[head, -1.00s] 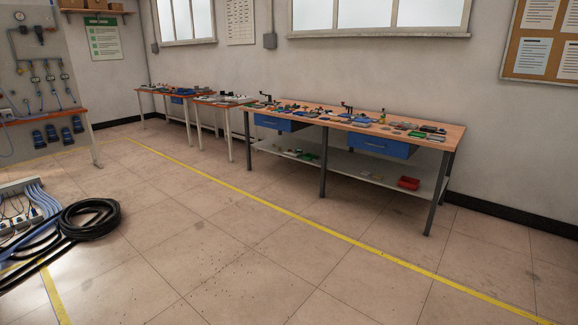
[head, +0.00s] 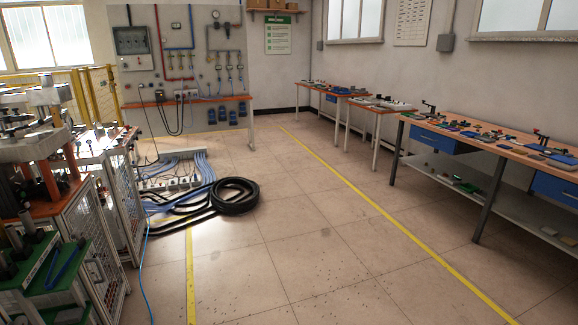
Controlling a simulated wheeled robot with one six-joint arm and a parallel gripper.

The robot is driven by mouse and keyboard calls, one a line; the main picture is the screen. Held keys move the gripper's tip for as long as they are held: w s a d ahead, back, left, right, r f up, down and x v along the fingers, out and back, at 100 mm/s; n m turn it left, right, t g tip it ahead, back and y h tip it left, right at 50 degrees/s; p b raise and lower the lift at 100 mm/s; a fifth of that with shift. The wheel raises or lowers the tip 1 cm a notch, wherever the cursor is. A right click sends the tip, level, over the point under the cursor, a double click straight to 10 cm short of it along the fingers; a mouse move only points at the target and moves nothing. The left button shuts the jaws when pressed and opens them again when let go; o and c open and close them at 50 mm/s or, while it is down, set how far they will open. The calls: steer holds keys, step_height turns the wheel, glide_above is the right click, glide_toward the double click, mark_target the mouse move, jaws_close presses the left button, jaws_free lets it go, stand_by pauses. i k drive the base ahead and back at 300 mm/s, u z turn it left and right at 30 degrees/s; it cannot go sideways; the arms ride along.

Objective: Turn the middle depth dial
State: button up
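No depth dial can be made out in the head view. A row of machines (head: 100,160) with wire-mesh guards stands at the left, but no dials can be told on it at this distance. A grey wall panel (head: 185,70) at the back carries pipes, gauges and a grey box, too small to read as dials. My gripper is not in view.
A coiled black hose (head: 236,196) and blue cables (head: 204,173) lie on the floor ahead. A workbench (head: 500,147) with tools stands at the right. Yellow lines (head: 375,217) mark the floor.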

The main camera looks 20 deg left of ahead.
mark_target(63, 185)
steer(key=u, duration=1.1)
steer(key=i, duration=1.05)
steer(key=u, duration=0.95)
steer(key=i, duration=0.4)
steer(key=u, duration=0.15)
steer(key=k, duration=0.6)
steer(key=z, duration=0.45)
steer(key=i, duration=1.5)
steer(key=u, duration=0.15)
